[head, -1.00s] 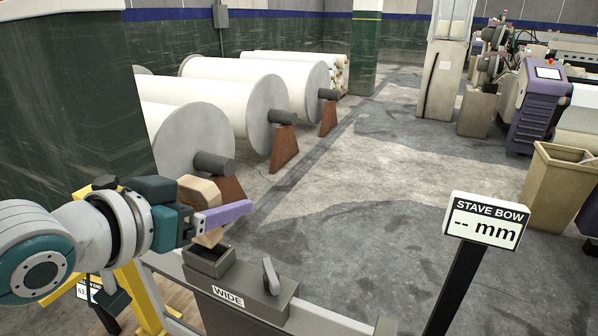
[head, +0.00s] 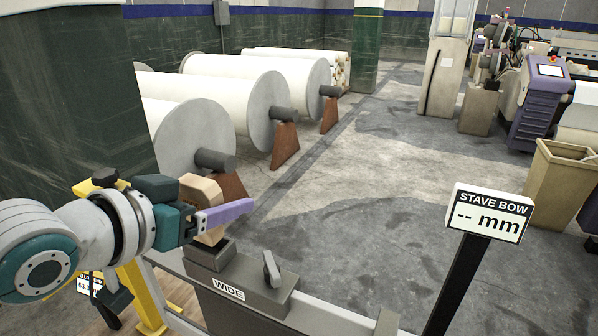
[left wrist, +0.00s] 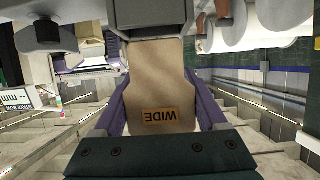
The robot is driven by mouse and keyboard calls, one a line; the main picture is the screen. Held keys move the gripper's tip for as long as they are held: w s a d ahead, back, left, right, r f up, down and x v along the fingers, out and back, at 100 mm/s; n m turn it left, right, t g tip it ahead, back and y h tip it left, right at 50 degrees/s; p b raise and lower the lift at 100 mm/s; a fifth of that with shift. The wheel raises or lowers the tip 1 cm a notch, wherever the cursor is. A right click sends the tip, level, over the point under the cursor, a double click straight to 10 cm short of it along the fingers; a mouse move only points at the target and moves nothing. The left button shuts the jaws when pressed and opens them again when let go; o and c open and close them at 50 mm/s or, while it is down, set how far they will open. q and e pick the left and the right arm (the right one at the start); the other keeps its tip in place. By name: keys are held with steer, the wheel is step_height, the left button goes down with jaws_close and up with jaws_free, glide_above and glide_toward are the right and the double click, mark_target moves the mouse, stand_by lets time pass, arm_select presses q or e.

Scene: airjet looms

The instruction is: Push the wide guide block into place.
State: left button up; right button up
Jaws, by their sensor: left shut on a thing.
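The wide guide block (head: 204,190) is a tan wooden piece. Its orange WIDE label faces the camera in the left wrist view, where the block (left wrist: 160,82) stands between two purple fingers. My left gripper (head: 214,210) is shut on the block. The block's lower end is at the mouth of a grey socket (head: 209,257) on a grey fixture labelled WIDE (head: 253,300). The finger and socket walls hide how deep it sits. My right gripper is not in view.
A small grey lever (head: 271,268) stands on the fixture right of the socket. A STAVE BOW display (head: 489,212) on a black post reads "-- mm". Large white rolls (head: 190,135) lie behind, and a tan bin (head: 558,185) stands at the right. The floor between is clear.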

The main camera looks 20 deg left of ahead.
arm_select(q)
steer(key=shift+f+b, duration=1.15)
steer(key=shift+f, duration=0.5)
steer(key=o, duration=1.3)
steer(key=v, duration=1)
